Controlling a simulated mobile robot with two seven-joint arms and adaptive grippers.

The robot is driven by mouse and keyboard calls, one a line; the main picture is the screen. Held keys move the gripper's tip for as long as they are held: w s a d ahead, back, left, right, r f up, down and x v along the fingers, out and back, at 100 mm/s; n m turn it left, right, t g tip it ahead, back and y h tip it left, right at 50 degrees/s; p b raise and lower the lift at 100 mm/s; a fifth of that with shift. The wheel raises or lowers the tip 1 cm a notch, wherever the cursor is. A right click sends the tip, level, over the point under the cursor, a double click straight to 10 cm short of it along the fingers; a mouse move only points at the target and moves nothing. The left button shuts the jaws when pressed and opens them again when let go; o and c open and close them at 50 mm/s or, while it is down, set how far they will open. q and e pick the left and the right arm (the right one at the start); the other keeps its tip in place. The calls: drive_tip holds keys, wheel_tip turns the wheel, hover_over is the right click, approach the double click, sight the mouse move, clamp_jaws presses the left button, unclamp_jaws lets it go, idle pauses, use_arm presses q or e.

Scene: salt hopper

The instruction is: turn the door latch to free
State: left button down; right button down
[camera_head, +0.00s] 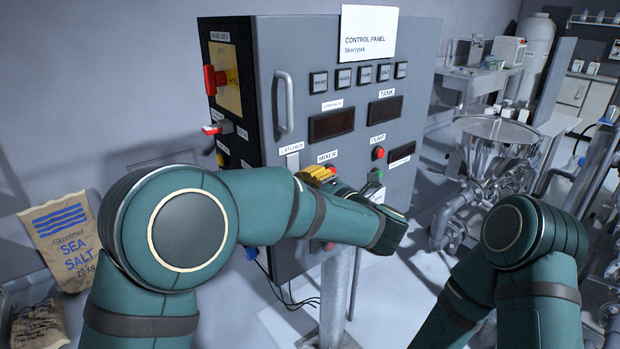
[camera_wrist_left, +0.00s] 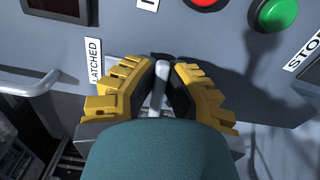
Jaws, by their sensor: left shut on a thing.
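The control panel cabinet (camera_head: 345,110) stands in the middle of the head view, with a "LATCHED" label on its grey door. My left gripper (camera_head: 320,174) is at the door front, just right of and below that label, its yellow fingers partly hidden by my arm. In the left wrist view my left gripper (camera_wrist_left: 161,92) is shut on the door latch (camera_wrist_left: 160,73), a pale grey lever between the dark finger pads. The "LATCHED" label (camera_wrist_left: 95,62) is beside it. My forearm hides the latch in the head view. My right gripper is out of view.
A door handle (camera_head: 284,102) stands out on the door's left side. Buttons, including a green one (camera_wrist_left: 274,14), sit close to the gripper. A steel hopper (camera_head: 497,145) stands at right. A sea salt sack (camera_head: 62,240) leans at left.

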use_arm(q)
drive_tip(key=shift+m, duration=0.5)
drive_tip(key=c, duration=1)
unclamp_jaws()
drive_tip(key=shift+w+a+f, duration=0.1)
drive_tip(key=v, duration=0.7)
drive_tip(key=shift+s, duration=0.2)
drive_tip(key=shift+d, duration=0.25)
